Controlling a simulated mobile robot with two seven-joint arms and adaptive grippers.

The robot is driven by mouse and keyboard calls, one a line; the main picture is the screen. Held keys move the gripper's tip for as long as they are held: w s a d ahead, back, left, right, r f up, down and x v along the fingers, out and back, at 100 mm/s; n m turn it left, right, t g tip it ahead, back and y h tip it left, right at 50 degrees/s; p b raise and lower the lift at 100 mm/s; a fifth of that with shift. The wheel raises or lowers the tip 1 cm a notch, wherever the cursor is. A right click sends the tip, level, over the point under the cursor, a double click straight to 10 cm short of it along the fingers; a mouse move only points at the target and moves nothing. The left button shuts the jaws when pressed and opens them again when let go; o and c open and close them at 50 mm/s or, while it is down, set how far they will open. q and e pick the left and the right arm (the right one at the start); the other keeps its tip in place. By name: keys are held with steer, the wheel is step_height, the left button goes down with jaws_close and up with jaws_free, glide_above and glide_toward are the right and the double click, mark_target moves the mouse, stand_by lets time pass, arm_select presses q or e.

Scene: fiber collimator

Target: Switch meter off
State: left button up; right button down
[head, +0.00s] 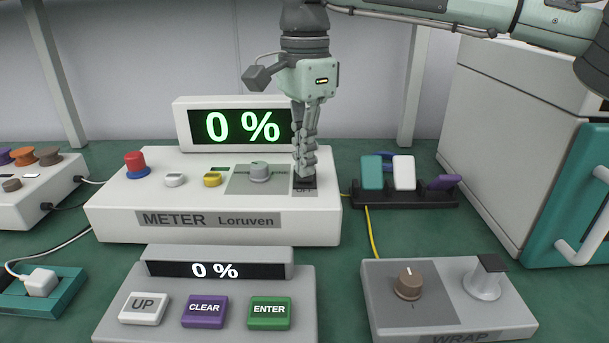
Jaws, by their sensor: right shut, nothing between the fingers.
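The meter (120,210) is a white box labelled "METER Loruven" at the centre left. Its raised display (240,127) is lit and reads "0 %" in green. My right gripper (304,178) points straight down, shut and empty, with its fingertips at a small dark switch (305,187) on the meter's right end. The fingers cover most of the switch and its label. I cannot tell whether they touch or press it. A grey knob (260,172) sits just left of the gripper. My left gripper is not in view.
In front stands a grey panel with a "0 %" display (215,270) and UP, CLEAR and ENTER buttons (270,312). A WRAP box (450,320) is at front right. A dark rack (425,198) and a white-and-teal cabinet (500,150) stand to the right.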

steer(key=shift+f, duration=0.45)
steer(key=shift+r+p, duration=2.6)
steer(key=shift+r, duration=0.95)
